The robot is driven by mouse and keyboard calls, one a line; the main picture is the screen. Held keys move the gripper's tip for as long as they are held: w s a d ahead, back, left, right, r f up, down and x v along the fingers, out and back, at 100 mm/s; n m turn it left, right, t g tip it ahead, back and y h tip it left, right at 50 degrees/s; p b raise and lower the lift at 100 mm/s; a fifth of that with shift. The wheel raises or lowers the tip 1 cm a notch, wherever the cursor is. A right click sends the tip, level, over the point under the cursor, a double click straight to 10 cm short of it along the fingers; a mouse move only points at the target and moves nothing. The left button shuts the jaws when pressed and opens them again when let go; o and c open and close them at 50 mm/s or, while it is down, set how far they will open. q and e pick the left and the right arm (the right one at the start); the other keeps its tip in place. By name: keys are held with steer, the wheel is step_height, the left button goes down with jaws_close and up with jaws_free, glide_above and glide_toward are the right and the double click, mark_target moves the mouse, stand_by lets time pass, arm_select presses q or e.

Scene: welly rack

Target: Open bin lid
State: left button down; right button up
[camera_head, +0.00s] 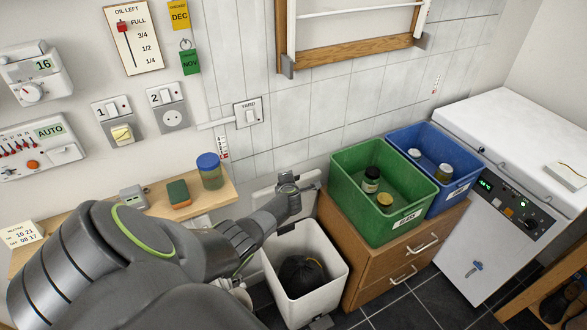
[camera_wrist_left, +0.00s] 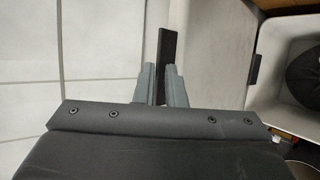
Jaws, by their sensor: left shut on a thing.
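The white bin (camera_head: 335,272) stands on the floor with its mouth uncovered, and a dark rounded thing (camera_head: 302,272) lies inside. Its pale lid (camera_head: 268,204) stands raised at the back of the bin, near the wall, partly hidden by my arm. My left gripper (camera_head: 290,182) is at the top of the raised lid. In the left wrist view, my left gripper (camera_wrist_left: 163,84) is shut on a narrow dark bar (camera_wrist_left: 167,50), which looks like the lid's handle. The bin's open inside (camera_wrist_left: 290,50) shows at the right there. My right gripper is not in view.
A wooden drawer unit (camera_head: 392,276) right of the bin carries a green crate (camera_head: 345,180) and a blue crate (camera_head: 400,140) holding jars. A shelf (camera_head: 160,198) on the left bears a sponge (camera_head: 179,194) and a blue-capped jar (camera_head: 209,171). The tiled wall is close behind.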

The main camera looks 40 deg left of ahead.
arm_select(q)
steer(key=shift+w+a+r+h+p, duration=0.2)
steer(key=shift+w+a, duration=0.1)
steer(key=shift+a, duration=0.4)
steer(key=shift+w+a+r+h+p, duration=0.15)
steer(key=shift+w+a, duration=0.15)
steer(key=shift+a, duration=0.35)
steer(key=shift+f, duration=0.1)
steer(key=c, duration=1.6)
jaws_free()
steer(key=shift+f, duration=0.1)
steer(key=shift+s+d+r+p, duration=0.2)
steer(key=shift+r+p, duration=0.2)
steer(key=shift+p, duration=0.15)
steer(key=p+v, duration=0.7)
steer(key=v, duration=0.9)
steer(key=shift+d+r+p, duration=0.2)
steer(key=shift+d+p, duration=0.05)
steer(key=shift+p, duration=0.05)
